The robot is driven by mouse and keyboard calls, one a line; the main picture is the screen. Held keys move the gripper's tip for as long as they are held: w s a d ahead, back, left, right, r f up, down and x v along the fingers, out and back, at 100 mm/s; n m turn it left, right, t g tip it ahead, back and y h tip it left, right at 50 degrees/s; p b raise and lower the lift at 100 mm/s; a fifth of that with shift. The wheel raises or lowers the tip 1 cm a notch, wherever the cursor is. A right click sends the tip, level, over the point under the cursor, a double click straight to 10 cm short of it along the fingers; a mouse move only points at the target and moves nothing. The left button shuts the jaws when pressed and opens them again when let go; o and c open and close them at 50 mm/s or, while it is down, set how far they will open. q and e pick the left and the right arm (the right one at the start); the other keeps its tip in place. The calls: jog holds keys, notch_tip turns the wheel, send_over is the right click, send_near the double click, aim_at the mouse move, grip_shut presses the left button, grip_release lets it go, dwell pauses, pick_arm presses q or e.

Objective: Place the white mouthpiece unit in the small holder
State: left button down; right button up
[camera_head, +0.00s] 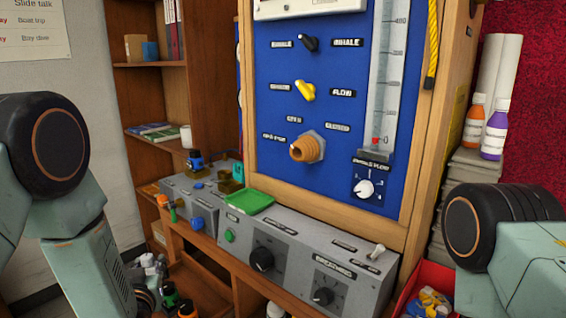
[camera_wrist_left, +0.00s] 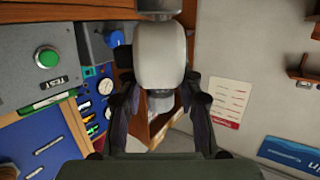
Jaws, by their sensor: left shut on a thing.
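In the left wrist view the white mouthpiece unit (camera_wrist_left: 160,57) sits between the fingers of my left gripper (camera_wrist_left: 158,88). The fingers close on its two sides. A grey part joins its far end, at the top edge of the view. In the head view my left arm reaches down at the lower left, and its gripper is hard to make out there. My right arm shows at the right, but its gripper is out of view. I cannot tell for certain which thing is the small holder.
A grey control console (camera_head: 290,262) runs below the blue panel (camera_head: 300,75). A green tray (camera_head: 249,201) lies at its back. A smaller grey box (camera_head: 186,198) stands left of it. A red bin (camera_head: 427,281) and bottles (camera_head: 494,132) are at the right.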

pick_arm(q)
jog(key=s+d+f+m+h+b, duration=0.4)
jog(key=s+d+f+h, duration=0.1)
jog(key=s, duration=0.4)
jog(key=s+d+f+m+g+h+b, duration=0.1)
jog(key=s+d+f+m+h+b, duration=0.3)
jog(key=s, duration=0.5)
jog(key=d+f+m+h, duration=0.1)
jog(key=d+h, duration=0.1)
jog(key=h, duration=0.1)
jog(key=shift+d+f, duration=0.35)
